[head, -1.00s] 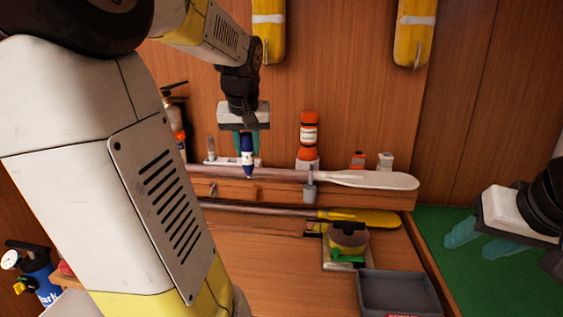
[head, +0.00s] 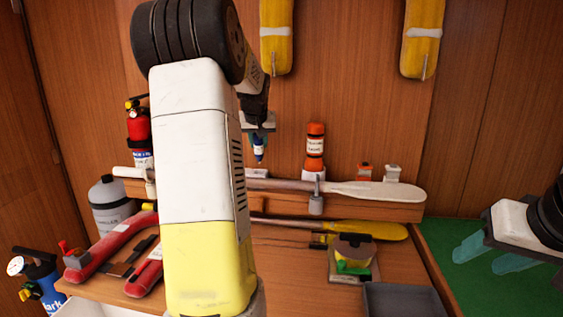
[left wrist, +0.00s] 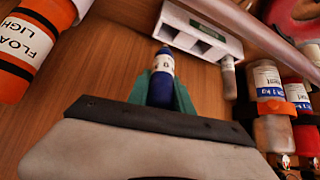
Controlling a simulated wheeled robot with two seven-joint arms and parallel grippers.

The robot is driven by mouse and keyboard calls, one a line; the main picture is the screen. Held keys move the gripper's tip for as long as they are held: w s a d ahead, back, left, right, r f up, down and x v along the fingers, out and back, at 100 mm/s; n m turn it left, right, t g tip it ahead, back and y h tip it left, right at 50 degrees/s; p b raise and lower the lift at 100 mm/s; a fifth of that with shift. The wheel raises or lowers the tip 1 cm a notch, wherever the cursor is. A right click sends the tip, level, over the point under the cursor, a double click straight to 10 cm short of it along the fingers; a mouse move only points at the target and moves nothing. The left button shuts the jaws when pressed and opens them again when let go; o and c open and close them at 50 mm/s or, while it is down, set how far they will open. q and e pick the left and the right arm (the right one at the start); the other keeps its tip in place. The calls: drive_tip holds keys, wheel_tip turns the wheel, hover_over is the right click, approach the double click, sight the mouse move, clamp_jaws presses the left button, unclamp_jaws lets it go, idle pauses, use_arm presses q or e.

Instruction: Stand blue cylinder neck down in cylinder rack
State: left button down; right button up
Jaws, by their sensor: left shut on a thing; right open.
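The blue cylinder (head: 259,154) has a white label band and hangs with its narrower end downward. My left gripper (head: 258,139) is shut on it, in the air in front of the back wall. In the left wrist view the blue cylinder (left wrist: 160,90) sits between the teal fingers (left wrist: 165,88), its narrow end pointing away from the camera. The white cylinder rack (left wrist: 216,47), with dark openings, lies just beyond that end; they look apart. In the head view part of the rack (head: 257,173) shows below the cylinder. My right gripper (head: 490,248) is open and empty at the right.
A paddle (head: 370,191) lies along the shelf in front of the rack. An orange float light (head: 315,150) stands right of it. A small grey cylinder (left wrist: 228,78) is at the rack's end. My left arm hides much of the shelf's left part.

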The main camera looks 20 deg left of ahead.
sight(260, 161)
use_arm(q)
drive_tip(key=f, duration=0.3)
drive_tip(key=w+f, duration=0.1)
drive_tip(key=f, duration=0.1)
drive_tip(key=shift+a, duration=0.2)
drive_tip(key=shift+w+a+f, duration=0.2)
drive_tip(key=shift+f, duration=0.05)
drive_tip(key=shift+w+a+r+g+h, duration=0.15)
drive_tip(key=shift+w+g+h, duration=0.25)
drive_tip(key=shift+g, duration=0.4)
drive_tip(key=shift+w+a+g+h, duration=0.1)
drive_tip(key=shift+w+g+h, duration=0.25)
drive_tip(key=shift+g, duration=0.45)
drive_tip(key=shift+s+f, duration=0.15)
drive_tip(key=shift+f, duration=1.25)
drive_tip(key=shift+f, duration=0.15)
drive_tip(key=c, duration=1.1)
unclamp_jaws()
drive_tip(key=shift+c, duration=0.2)
